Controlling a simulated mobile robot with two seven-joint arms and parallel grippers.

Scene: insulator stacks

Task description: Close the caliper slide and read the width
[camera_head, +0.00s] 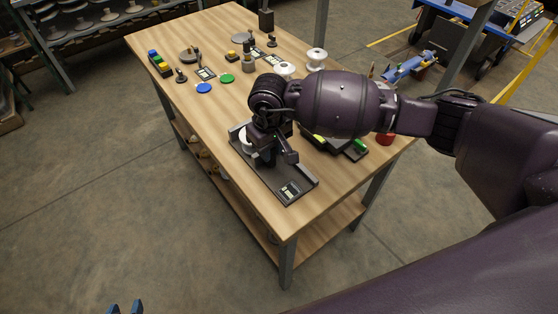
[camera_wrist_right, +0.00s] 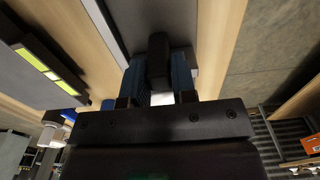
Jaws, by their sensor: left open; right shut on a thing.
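The caliper (camera_head: 268,181) is a dark flat plate at the front of the wooden table, with a small lit display (camera_head: 290,191) at its near end. A white round piece (camera_head: 244,141) shows at its far left part, partly hidden by my right gripper. My right gripper (camera_head: 268,152) is over the caliper. In the right wrist view its blue fingers (camera_wrist_right: 158,75) are shut on a dark upright block, the slide handle (camera_wrist_right: 158,50). A pale piece shows beneath. The jaw gap and display digits cannot be made out. My left gripper (camera_head: 125,308) is open at the bottom left, away from the table.
A dark tray (camera_head: 350,151) with green and yellow markings lies right of the caliper, partly behind my right arm. White spools (camera_head: 316,58), blue (camera_head: 204,88) and green (camera_head: 227,78) discs and small dark parts stand farther back. The table's front left corner is clear.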

